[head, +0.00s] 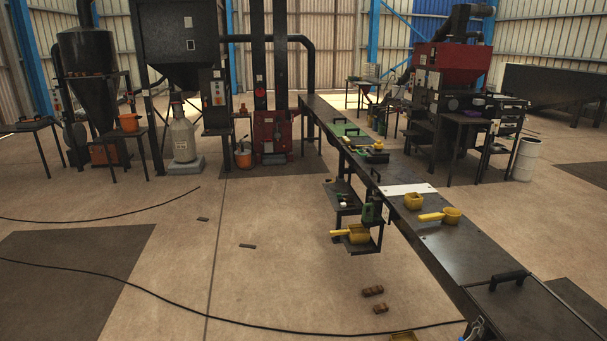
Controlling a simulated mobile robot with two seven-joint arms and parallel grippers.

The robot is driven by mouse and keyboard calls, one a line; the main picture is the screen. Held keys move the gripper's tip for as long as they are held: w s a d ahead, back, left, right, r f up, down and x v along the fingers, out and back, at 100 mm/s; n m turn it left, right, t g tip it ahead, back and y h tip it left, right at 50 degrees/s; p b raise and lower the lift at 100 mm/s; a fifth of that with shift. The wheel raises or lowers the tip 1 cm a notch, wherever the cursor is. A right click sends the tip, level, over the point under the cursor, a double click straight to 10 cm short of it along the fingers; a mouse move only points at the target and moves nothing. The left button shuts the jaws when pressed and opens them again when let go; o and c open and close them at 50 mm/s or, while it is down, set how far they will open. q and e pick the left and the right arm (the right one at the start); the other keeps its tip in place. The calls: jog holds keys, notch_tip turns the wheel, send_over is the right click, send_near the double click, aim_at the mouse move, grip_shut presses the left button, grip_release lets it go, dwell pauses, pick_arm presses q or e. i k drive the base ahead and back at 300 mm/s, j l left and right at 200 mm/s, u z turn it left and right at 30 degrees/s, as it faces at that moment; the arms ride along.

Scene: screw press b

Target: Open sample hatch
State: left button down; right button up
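A dark flat panel (540,312) with a raised black bar handle (508,278) lies at the near end of the long dark bench, at the lower right. It looks like a closed hatch lid, flush with the bench top, but I cannot tell for sure that it is the sample hatch. A small metal and blue fitting (476,328) sits at the bench's near left side, partly cut off by the bottom edge. Neither of my grippers shows in the head view.
A side shelf holds another yellow scoop (357,234). Brown blocks (373,291) and a black cable (250,321) lie on the floor. Open floor extends left of the bench.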

aim_at(395, 174)
jog(key=i, duration=1.7)
